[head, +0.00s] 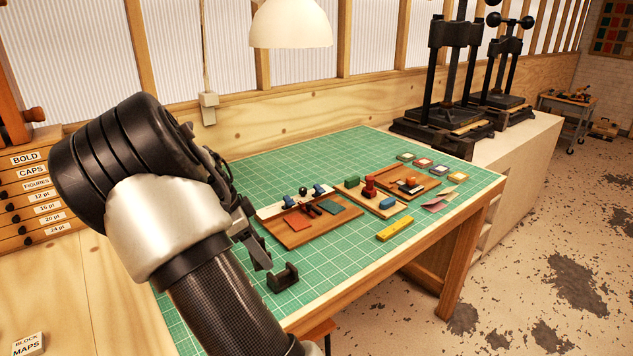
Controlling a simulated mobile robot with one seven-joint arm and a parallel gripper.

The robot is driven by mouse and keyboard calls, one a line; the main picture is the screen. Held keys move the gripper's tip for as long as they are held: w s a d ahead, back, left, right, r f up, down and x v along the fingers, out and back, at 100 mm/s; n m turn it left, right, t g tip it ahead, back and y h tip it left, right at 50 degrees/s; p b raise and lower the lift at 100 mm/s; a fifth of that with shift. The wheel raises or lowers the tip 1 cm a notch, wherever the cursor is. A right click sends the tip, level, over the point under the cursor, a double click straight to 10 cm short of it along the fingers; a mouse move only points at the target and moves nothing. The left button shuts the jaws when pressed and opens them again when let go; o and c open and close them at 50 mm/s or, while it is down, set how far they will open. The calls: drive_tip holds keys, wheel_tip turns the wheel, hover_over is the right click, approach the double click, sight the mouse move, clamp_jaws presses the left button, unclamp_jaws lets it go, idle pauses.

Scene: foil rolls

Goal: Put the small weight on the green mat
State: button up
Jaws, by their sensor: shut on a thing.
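My gripper (262,258) is low at the left of the table, over the green mat (350,150). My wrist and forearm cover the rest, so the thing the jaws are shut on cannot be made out. A dark, notched block (283,279) is just right of and below the fingertip. Whether it touches the finger cannot be told. The green mat has a pale grid and covers the tabletop. A small black knobbed piece (303,191) shows at the back of the left wooden tray. I cannot tell which piece is the small weight.
The left wooden tray (290,238) holds red and teal squares. Other trays to its right hold green, red, blue and orange pieces. A yellow block (394,228) lies in front. A lamp (290,25) hangs above. Black presses (450,120) stand behind right. Bare mat lies front centre.

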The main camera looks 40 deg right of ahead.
drive_tip(key=w+d+r+m+g+y+p, duration=0.2)
drive_tip(key=w+d+m+g+y+p, duration=0.15)
drive_tip(key=m, duration=0.95)
drive_tip(key=f, duration=0.9)
drive_tip(key=shift+s+f, duration=0.15)
drive_tip(key=shift+s, duration=0.25)
drive_tip(key=shift+f, duration=0.1)
drive_tip(key=shift+f, duration=0.15)
drive_tip(key=o, duration=1.5)
drive_tip(key=shift+a, duration=0.1)
drive_tip(key=shift+o, duration=0.2)
